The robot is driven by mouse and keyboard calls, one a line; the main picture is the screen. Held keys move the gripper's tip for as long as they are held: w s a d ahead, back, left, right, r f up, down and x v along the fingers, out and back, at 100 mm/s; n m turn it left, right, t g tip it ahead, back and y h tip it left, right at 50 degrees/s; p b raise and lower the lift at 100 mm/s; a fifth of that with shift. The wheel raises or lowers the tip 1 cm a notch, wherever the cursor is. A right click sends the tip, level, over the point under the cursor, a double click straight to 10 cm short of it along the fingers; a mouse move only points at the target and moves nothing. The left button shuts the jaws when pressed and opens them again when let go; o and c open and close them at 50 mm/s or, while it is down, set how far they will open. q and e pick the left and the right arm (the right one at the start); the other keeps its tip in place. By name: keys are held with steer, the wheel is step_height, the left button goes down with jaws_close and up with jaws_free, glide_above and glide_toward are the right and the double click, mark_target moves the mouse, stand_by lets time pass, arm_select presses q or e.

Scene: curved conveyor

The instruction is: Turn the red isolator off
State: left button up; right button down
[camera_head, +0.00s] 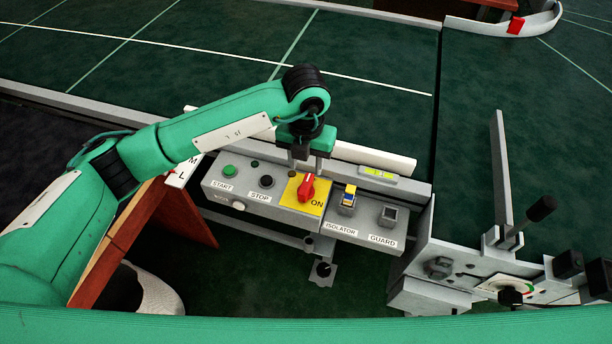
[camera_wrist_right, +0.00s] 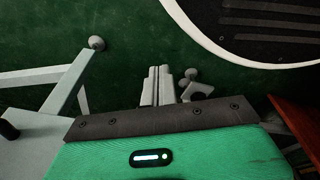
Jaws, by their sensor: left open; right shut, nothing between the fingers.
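The red isolator (camera_head: 307,187) is a rotary handle on a yellow plate (camera_head: 288,198) marked ON, on the grey control panel (camera_head: 215,190) in the head view. The handle stands roughly upright in the picture, leaning slightly. My left gripper (camera_head: 305,164) is open, fingers pointing down just above and behind the handle. Whether a fingertip touches the handle I cannot tell. My right gripper (camera_wrist_right: 158,84) shows only in its wrist view, shut and empty over the green floor.
The panel also carries a green START button (camera_head: 229,171), a black STOP button (camera_head: 266,182), a blue-and-yellow switch (camera_head: 348,197) and a GUARD socket (camera_head: 389,215). A grey bracket with black handles (camera_head: 540,208) stands at right. A brown board (camera_head: 170,225) stands left.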

arm_select(q)
step_height(320, 180, up, 6)
stand_by(0.6)
